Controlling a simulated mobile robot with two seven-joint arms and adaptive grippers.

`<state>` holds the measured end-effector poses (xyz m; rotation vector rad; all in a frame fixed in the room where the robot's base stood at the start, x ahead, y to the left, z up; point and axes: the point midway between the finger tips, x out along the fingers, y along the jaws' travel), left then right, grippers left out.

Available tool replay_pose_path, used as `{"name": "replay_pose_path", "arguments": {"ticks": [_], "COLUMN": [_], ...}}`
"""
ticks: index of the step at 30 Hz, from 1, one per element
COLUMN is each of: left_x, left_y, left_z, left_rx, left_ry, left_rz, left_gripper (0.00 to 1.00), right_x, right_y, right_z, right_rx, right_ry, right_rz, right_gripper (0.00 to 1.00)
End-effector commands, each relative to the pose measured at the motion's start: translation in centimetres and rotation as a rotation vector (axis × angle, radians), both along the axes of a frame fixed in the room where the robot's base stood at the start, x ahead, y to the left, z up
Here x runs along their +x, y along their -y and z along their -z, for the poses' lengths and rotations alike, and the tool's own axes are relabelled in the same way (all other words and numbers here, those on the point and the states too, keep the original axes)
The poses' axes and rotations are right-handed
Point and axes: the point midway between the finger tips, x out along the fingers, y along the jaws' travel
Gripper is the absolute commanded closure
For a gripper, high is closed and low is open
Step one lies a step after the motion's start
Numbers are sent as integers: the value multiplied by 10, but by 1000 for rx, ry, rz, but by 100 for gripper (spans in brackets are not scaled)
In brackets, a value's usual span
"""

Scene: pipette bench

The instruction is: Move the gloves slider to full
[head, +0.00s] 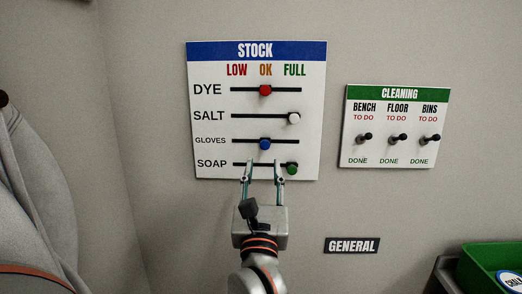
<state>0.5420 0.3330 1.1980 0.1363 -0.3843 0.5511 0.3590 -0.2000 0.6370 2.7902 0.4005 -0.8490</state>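The STOCK board (215,130) hangs on the wall, with LOW, OK and FULL columns. The gloves slider (265,144) is a blue knob on the third track, under OK. The red dye knob (265,90) is also under OK. The white salt knob (294,118) and the green soap knob (292,169) are under FULL. My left gripper (262,164) points up at the board's lower part, fingers apart with nothing seen between them. Its fingertips show just below the blue knob, over the soap track; whether they touch the board is unclear. My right gripper is not seen.
A CLEANING board (396,150) with three black toggle switches hangs to the right. A GENERAL label (352,245) is on the wall below. A green bin (490,262) stands at the lower right. A grey hanging cloth (32,180) is at the left.

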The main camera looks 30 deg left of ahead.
Motion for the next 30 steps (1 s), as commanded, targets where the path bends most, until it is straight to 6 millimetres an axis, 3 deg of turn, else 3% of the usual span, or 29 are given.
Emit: {"name": "replay_pose_path", "arguments": {"ticks": [18, 29, 30], "left_x": [58, 62, 62], "left_y": [-35, -37, -37], "left_z": [-29, -29, -29], "left_rx": [-26, -27, -27], "left_ry": [4, 4, 4], "left_rz": [13, 13, 13], "left_gripper": [67, 67, 77], "right_x": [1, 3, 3], "right_y": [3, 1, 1], "right_z": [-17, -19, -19], "right_rx": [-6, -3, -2], "right_ry": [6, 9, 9], "right_rz": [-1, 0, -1], "right_gripper": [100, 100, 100]}}
